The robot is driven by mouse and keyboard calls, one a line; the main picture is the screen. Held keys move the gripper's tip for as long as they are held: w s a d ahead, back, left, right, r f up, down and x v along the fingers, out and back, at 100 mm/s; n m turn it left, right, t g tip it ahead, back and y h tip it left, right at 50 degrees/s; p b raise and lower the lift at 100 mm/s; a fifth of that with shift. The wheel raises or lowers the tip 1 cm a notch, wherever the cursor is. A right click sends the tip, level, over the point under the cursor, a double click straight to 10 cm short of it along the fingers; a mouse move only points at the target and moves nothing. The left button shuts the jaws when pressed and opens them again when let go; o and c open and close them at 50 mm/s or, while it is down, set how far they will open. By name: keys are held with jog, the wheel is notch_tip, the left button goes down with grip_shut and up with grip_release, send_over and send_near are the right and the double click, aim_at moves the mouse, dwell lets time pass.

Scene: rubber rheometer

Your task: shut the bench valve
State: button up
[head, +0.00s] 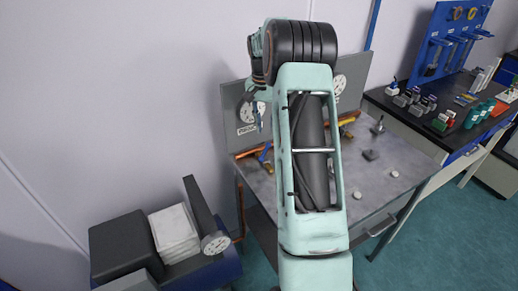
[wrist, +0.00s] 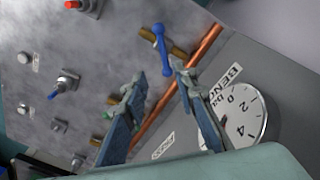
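The valve by the gauge marked BENCH has a blue lever (wrist: 161,50) lying across a brass body (wrist: 180,52), beside a copper pipe (wrist: 205,45). The bench gauge (wrist: 238,122) is on the grey panel at right in the wrist view. My gripper (wrist: 158,78) is open and empty. In the wrist view its fingertips appear on either side of the lever's lower end, apart from it; the depth gap is unclear. In the head view my gripper (head: 258,120) hangs before the left gauge (head: 250,112), above a small blue handle (head: 265,153). My arm hides the panel's middle.
The steel bench top (head: 385,165) carries several small knobs and switches, including a red button (wrist: 88,6) and a blue-tipped toggle (wrist: 66,83). A second gauge (head: 340,84) is on the panel's right. A dark machine (head: 125,247) stands at lower left; a tool bench (head: 440,125) is at right.

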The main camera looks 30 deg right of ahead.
aim_at(265, 150)
jog(key=shift+f+m+y, duration=0.4)
jog(key=shift+f, duration=0.2)
notch_tip(265, 150, down, 10)
jog(key=shift+f+p, duration=0.15)
jog(key=shift+p, duration=0.7)
jog(key=shift+w, duration=0.1)
grip_shut()
